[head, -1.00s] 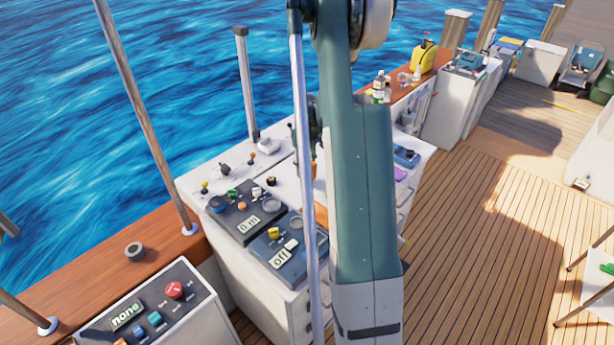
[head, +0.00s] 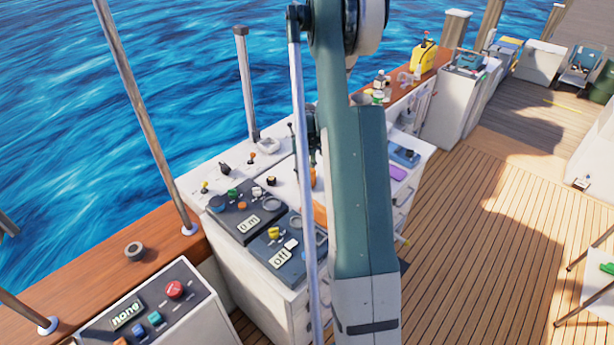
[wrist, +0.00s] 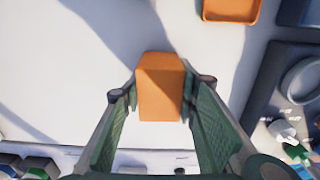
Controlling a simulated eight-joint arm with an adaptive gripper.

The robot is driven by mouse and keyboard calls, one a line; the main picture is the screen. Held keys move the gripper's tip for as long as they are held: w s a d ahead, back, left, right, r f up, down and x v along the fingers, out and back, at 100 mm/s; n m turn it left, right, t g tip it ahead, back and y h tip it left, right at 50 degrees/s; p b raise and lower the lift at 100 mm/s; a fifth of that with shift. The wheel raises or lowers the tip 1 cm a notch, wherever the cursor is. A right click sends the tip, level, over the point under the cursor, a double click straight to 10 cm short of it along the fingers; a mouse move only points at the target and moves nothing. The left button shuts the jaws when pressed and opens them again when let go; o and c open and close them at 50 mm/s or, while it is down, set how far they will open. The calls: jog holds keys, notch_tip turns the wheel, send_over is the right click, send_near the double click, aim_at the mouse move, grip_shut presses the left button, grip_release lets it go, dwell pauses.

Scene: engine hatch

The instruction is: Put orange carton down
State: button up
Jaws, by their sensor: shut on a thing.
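The orange carton (wrist: 160,86) is between the two green-padded fingers of my gripper (wrist: 160,92) in the wrist view. The gripper is shut on it, with the fingers along its left and right sides. A white counter top (wrist: 90,75) lies below it. I cannot tell whether the carton touches the counter. In the head view my arm hides most of the gripper and the carton.
An orange tray (wrist: 232,9) lies on the counter at the top of the wrist view. A dark control panel (wrist: 285,85) with knobs is at the right. White counter is clear to the carton's left. In the head view bottles (head: 381,84) stand behind my arm.

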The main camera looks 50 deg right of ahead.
jog(key=o, duration=1)
jog(key=shift+c, duration=0.2)
jog(key=shift+r, duration=0.15)
jog(key=shift+r, duration=5.95)
